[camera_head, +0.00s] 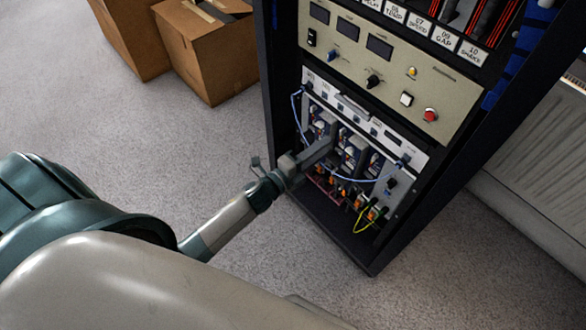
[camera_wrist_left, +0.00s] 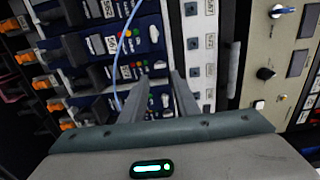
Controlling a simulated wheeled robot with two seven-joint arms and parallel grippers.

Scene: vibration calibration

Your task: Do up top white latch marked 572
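The rack's lower bay holds a row of blue-and-grey modules (camera_head: 349,152). In the left wrist view they appear turned sideways, with white labels and small coloured dots on a blue module face (camera_wrist_left: 124,43). The label digits are too blurred to read surely, so I cannot pick out 572 or its white latch. My left gripper (camera_head: 322,148) reaches the module row from the left and covers part of it. In the left wrist view, my left gripper (camera_wrist_left: 161,78) has its two fingers apart, with nothing seen held between them. My right gripper is not in view.
A blue cable (camera_head: 383,179) loops across the module fronts and passes left of the fingers in the wrist view. A beige panel (camera_head: 387,83) with knobs and buttons sits above the bay. Orange connectors (camera_wrist_left: 40,82) line the modules' lower ends. Cardboard boxes (camera_head: 211,52) stand behind left.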

